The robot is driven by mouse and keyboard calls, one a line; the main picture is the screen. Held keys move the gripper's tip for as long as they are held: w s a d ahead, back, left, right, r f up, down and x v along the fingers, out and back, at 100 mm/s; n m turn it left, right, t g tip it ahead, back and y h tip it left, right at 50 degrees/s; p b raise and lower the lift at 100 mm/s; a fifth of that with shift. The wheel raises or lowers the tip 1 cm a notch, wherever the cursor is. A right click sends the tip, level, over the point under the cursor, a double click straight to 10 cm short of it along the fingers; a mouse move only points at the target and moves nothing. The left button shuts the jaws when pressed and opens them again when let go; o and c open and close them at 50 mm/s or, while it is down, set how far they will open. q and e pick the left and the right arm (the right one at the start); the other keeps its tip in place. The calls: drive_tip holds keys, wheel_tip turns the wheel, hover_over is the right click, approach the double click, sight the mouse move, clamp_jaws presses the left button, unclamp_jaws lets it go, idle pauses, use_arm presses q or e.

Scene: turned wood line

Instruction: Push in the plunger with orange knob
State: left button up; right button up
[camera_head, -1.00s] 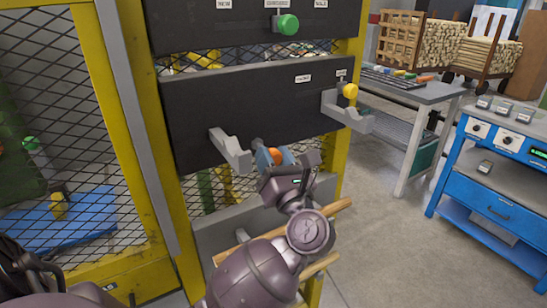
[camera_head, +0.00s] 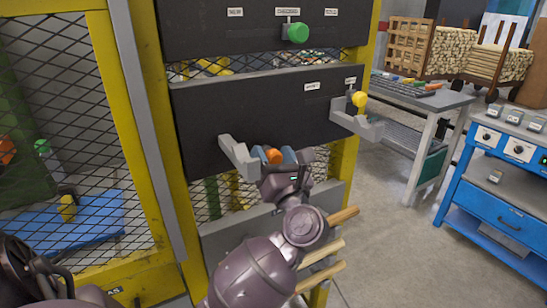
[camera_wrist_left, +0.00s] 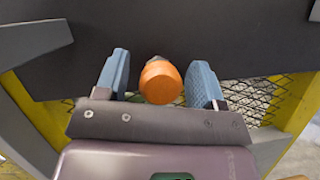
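The orange knob (camera_head: 273,156) is at the lower edge of a black panel (camera_head: 270,112), between two grey brackets. My left gripper (camera_head: 275,160) is at the knob, with one blue finger on each side. In the left wrist view the orange knob (camera_wrist_left: 160,82) sits between the open fingers (camera_wrist_left: 159,78), with a visible gap on both sides. A short dark bit of shaft shows behind it. Whether the palm touches the knob cannot be told. My right gripper is not in view.
Grey brackets stick out left (camera_head: 240,157) and right (camera_head: 357,122) of the knob. A yellow knob (camera_head: 359,99) is at the right bracket, a green knob (camera_head: 298,32) on the panel above. Wooden rods (camera_head: 322,252) jut out below.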

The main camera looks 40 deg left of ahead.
use_arm(q)
drive_tip(key=shift+d, duration=0.1)
drive_tip(key=shift+s+d+f, duration=0.2)
drive_tip(key=shift+d+f, duration=0.05)
drive_tip(key=shift+d, duration=0.05)
drive_tip(key=b+v, duration=0.1)
drive_tip(key=v, duration=0.9)
drive_tip(key=shift+r, duration=0.1)
